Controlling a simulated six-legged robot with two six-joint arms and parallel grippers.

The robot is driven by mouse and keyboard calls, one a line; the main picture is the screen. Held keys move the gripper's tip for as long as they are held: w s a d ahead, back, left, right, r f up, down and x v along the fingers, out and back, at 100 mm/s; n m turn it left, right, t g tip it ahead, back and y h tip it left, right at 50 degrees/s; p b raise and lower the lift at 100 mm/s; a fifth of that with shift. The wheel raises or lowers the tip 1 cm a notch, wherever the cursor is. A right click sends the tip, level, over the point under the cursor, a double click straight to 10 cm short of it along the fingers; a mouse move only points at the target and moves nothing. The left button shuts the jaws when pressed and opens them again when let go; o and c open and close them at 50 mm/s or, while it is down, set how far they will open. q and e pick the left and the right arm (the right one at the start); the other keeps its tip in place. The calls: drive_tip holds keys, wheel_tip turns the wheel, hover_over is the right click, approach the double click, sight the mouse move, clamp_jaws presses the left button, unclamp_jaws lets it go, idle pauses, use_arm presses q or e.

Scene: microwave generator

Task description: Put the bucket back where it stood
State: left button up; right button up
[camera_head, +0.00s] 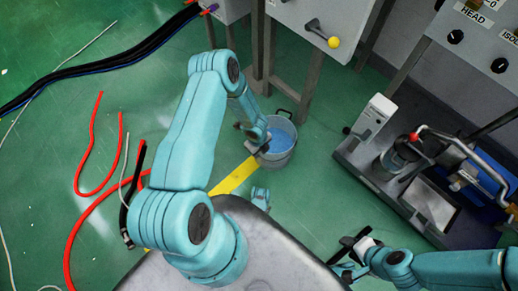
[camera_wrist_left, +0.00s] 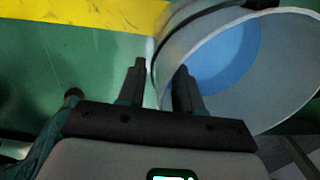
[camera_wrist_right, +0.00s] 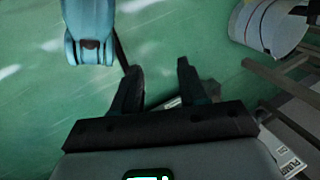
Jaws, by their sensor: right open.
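The grey metal bucket (camera_head: 280,146), with a blue inside, is near the middle of the head view, by the end of the yellow floor stripe. My left gripper (camera_head: 259,147) is at its left rim. In the left wrist view the bucket (camera_wrist_left: 285,95) fills the upper right. The left fingers (camera_wrist_left: 162,75) stand apart, with the bucket's near wall edge between them. I cannot tell whether they touch it. My right gripper (camera_head: 350,258) is open and empty, low at the right, away from the bucket. The bucket also shows in the right wrist view (camera_wrist_right: 268,28).
A yellow stripe (camera_head: 233,177) marks the green floor. Red hoses (camera_head: 88,165) and black cables (camera_head: 105,56) lie at the left. Cabinet legs (camera_head: 312,80) stand behind the bucket. A machine with a red-tipped handle (camera_head: 430,175) stands at the right.

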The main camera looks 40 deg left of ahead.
use_arm(q)
wheel_tip(320, 180, up, 12)
drive_tip(key=p, duration=0.5)
drive_tip(key=s+d+r+n+h, duration=0.2)
drive_tip(key=s+d+r+n, duration=0.2)
drive_tip(key=d+n, duration=0.5)
drive_tip(key=s+d+r+n+h, duration=0.2)
drive_tip(key=s+d+r+n, duration=0.2)
drive_tip(key=s+d+n, duration=0.4)
drive_tip(key=d+n, duration=0.2)
drive_tip(key=n, duration=0.2)
use_arm(e)
drive_tip(key=r, duration=0.2)
drive_tip(key=s+r, duration=0.1)
drive_tip(key=r, duration=0.1)
drive_tip(key=shift+a+r, duration=0.1)
drive_tip(key=shift+a, duration=0.3)
use_arm(q)
wheel_tip(320, 180, up, 29)
drive_tip(key=p, duration=2.8)
drive_tip(key=shift+s+d+f, duration=0.2)
use_arm(e)
wheel_tip(320, 180, up, 29)
drive_tip(key=shift+s+a+n+g, duration=0.15)
drive_tip(key=shift+a+n+g, duration=0.05)
drive_tip(key=shift+n+g, duration=0.1)
